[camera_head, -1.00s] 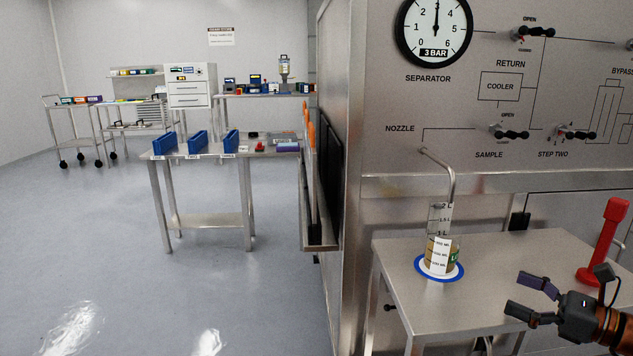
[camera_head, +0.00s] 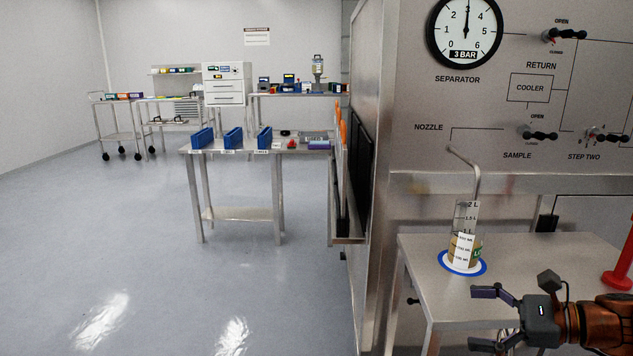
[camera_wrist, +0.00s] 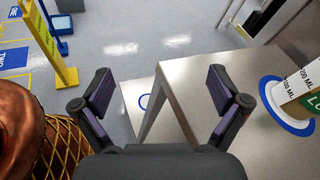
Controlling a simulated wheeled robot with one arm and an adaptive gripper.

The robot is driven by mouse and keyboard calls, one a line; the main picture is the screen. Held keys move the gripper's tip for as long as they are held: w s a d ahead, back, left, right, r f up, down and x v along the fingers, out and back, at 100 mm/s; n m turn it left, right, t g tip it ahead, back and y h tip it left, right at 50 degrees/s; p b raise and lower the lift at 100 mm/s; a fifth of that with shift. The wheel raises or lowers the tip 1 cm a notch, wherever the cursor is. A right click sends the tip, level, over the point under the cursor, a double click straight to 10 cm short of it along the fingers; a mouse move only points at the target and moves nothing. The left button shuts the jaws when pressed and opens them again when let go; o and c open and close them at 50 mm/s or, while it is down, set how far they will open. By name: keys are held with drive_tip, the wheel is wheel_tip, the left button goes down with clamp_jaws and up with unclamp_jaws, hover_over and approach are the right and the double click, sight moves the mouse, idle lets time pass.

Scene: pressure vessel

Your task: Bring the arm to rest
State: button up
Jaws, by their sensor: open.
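My gripper (camera_head: 485,318) is at the lower right of the head view, its two dark fingers spread apart and pointing left. It is open and empty, in front of the steel side table (camera_head: 420,262). In the wrist view my gripper (camera_wrist: 160,98) shows its fingers wide apart, with the table's corner and the floor between and beyond them. Part of my copper-coloured arm shows at the right of the head view.
A red stand (camera_head: 618,275) is at the table's right. A bench (camera_head: 232,214) with blue bins stands left. Floor between is clear.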

drive_tip(key=s+a+f+n+g+h, duration=0.25)
drive_tip(key=s+a+n+g, duration=0.2)
drive_tip(key=a, duration=0.35)
drive_tip(key=s+a+f+n+g+h, duration=0.1)
drive_tip(key=s+a+f+n+g, duration=0.3)
drive_tip(key=a+n, duration=0.3)
drive_tip(key=s+d+f+n+g+h, duration=0.1)
drive_tip(key=s+f+n+h, duration=0.1)
drive_tip(key=s+n+h, duration=0.4)
drive_tip(key=s+d+f+n+g+h, duration=0.1)
drive_tip(key=s+f+n+h, duration=0.25)
drive_tip(key=s, duration=0.45)
drive_tip(key=s+p+v, duration=0.3)
drive_tip(key=p+v, duration=0.9)
drive_tip(key=v, duration=0.1)
drive_tip(key=s+r+p+v, duration=0.1)
drive_tip(key=s+p+v, duration=0.2)
drive_tip(key=p+v, duration=1)
drive_tip(key=shift+s+d+r+t, duration=0.35)
drive_tip(key=shift+d+r+t, duration=0.1)
drive_tip(key=shift+d+r, duration=0.15)
